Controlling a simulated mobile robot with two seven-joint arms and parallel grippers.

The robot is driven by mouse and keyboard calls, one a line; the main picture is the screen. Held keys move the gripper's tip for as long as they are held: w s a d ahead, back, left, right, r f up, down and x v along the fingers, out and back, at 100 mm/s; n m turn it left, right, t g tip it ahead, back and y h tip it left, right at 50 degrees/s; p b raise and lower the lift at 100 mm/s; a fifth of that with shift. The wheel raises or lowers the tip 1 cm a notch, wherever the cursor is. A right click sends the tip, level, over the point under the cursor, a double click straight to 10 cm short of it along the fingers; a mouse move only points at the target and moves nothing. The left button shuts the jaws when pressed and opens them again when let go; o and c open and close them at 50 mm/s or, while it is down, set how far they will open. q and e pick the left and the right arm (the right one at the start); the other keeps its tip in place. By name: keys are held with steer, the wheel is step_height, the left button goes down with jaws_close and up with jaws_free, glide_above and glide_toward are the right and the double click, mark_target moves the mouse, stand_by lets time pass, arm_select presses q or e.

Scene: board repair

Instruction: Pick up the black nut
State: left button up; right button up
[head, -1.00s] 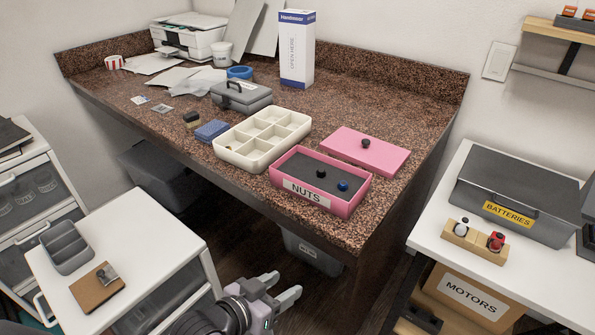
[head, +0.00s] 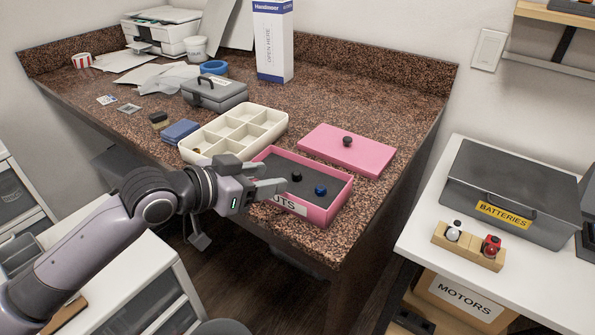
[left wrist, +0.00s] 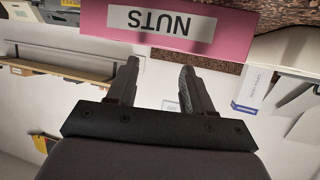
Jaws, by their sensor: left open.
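The black nut (head: 296,176) lies on the dark floor of the pink NUTS box (head: 345,196), beside a blue nut (head: 320,190). The box is open on the granite counter. My left gripper (head: 277,176) is open and empty at the box's left front side in the head view, and its fingers partly hide the NUTS label. In the left wrist view, my left gripper's two fingers (left wrist: 157,75) are apart, with the box's labelled front wall (left wrist: 230,40) just beyond them. The nuts do not show in the wrist view. My right gripper is not in view.
The pink lid (head: 348,152) with a black knob lies behind the box. A cream divided tray (head: 186,152), a blue block (head: 180,131) and a grey case (head: 215,95) stand to the left. The counter right of the lid is clear.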

mark_target(295, 174)
arm_select(q)
steer(key=shift+x, duration=1.05)
steer(key=shift+a+f+x, duration=0.1)
steer(key=shift+x, duration=1.2)
steer(key=shift+a+f+x, duration=0.1)
steer(key=shift+f+x, duration=0.05)
steer(key=shift+x, duration=1.1)
steer(key=shift+w, duration=0.1)
jaws_close()
